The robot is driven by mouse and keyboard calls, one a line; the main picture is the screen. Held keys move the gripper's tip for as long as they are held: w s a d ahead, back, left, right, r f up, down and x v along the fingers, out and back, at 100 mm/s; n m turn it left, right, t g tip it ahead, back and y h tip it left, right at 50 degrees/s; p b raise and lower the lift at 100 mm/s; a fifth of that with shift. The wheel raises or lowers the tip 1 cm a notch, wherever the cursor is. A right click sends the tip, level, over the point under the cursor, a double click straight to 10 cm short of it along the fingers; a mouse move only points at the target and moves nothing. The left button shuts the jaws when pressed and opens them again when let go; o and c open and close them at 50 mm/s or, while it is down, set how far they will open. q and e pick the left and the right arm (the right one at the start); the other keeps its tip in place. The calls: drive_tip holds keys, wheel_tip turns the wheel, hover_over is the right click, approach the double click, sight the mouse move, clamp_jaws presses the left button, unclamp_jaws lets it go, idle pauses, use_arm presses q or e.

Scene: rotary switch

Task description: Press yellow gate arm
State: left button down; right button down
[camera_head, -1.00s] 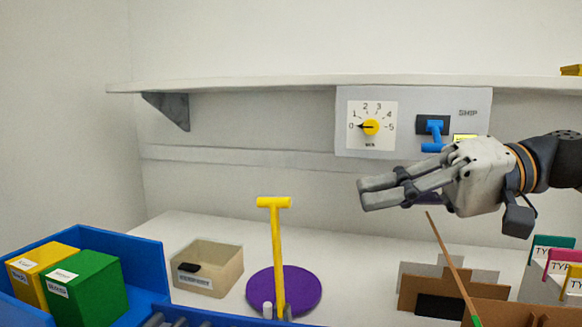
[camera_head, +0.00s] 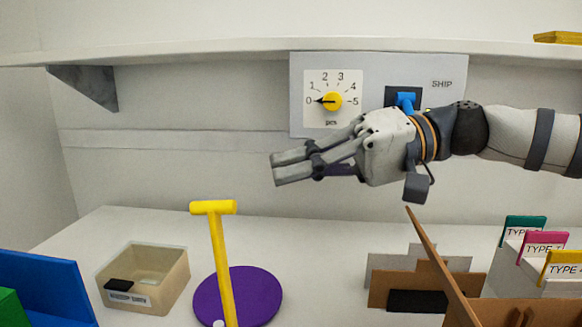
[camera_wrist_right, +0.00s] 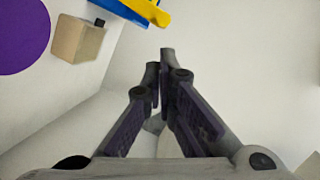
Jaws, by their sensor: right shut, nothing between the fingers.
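The yellow gate arm (camera_head: 221,262) stands upright in the head view, a thin post with a short crossbar on top, leaning slightly. It rises in front of a purple disc (camera_head: 258,294); its lower end is cut off by the frame. My right gripper (camera_head: 273,170) is shut and empty, in the air to the right of and above the crossbar, clear of it, fingers pointing left. In the right wrist view its fingers (camera_wrist_right: 165,55) come together with nothing between them, and a piece of the yellow arm (camera_wrist_right: 150,12) shows at the top. My left gripper is out of view.
A beige bin (camera_head: 165,280) stands left of the disc, a blue crate (camera_head: 45,275) farther left. Brown cardboard (camera_head: 435,265) and labelled dividers (camera_head: 541,246) stand right.

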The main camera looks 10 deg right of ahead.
drive_tip(key=x, duration=0.6)
drive_tip(key=shift+a, duration=0.3)
drive_tip(key=shift+a, duration=0.1)
